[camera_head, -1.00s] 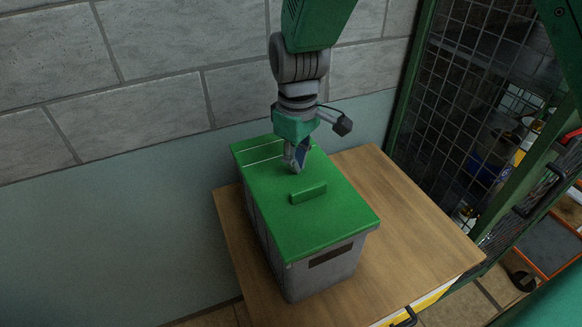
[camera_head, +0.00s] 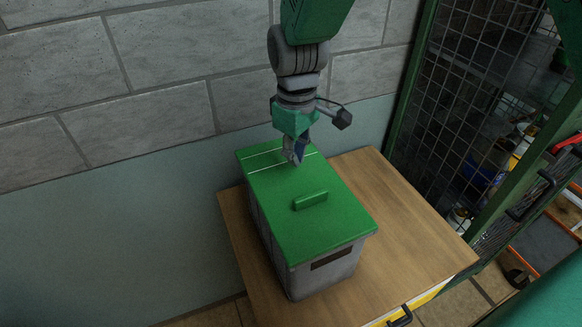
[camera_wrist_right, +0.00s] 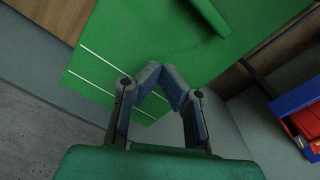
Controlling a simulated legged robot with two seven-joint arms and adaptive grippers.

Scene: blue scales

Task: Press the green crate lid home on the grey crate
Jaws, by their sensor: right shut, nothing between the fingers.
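The green crate lid (camera_head: 290,225) lies on top of the grey crate (camera_head: 325,275), with a raised green handle (camera_head: 310,200) in its middle and two white lines near its far end. At the near end the lid covers the crate's rim. I cannot tell whether the far end is fully down. My right gripper (camera_head: 297,155) is shut and empty over the lid's far part, beyond the handle. The right wrist view shows its closed fingers (camera_wrist_right: 163,78) over the lid (camera_wrist_right: 140,45) near the white lines. I cannot tell whether they touch it. My left gripper is out of view.
The crate stands on a wooden-topped cabinet (camera_head: 405,230) against a wall (camera_head: 100,210). Bare wood lies to the crate's right. A green-framed mesh cage (camera_head: 470,100) stands at the right. A blue and red object (camera_wrist_right: 300,115) shows in the right wrist view.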

